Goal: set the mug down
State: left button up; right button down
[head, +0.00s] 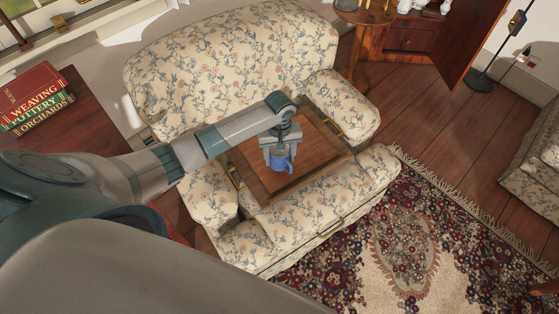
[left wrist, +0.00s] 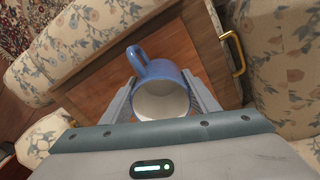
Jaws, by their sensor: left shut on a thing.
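A blue mug (head: 280,159) with a pale inside is held by my left gripper (head: 281,149) over a wooden tray (head: 318,145) that lies on the sofa seat. In the left wrist view the mug (left wrist: 163,94) sits between the two fingers of the left gripper (left wrist: 162,103), its handle pointing up and left in the picture. The fingers are shut on the mug's sides. I cannot tell whether the mug's base touches the tray (left wrist: 192,45). My right gripper is not in view.
The tray has brass handles (left wrist: 233,52) and raised edges. The floral sofa (head: 235,60) surrounds it, with a backrest behind. Books (head: 38,98) lie on a dark table at the left. A patterned rug (head: 400,240) covers the floor in front. The tray's surface around the mug looks bare.

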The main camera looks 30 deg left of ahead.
aim_at(280, 162)
pick_arm(q)
notch_tip(280, 162, down, 3)
jog(key=shift+r, duration=0.15)
jog(key=o, duration=1.2)
jog(key=shift+f, duration=0.25)
jog(key=shift+o, duration=0.2)
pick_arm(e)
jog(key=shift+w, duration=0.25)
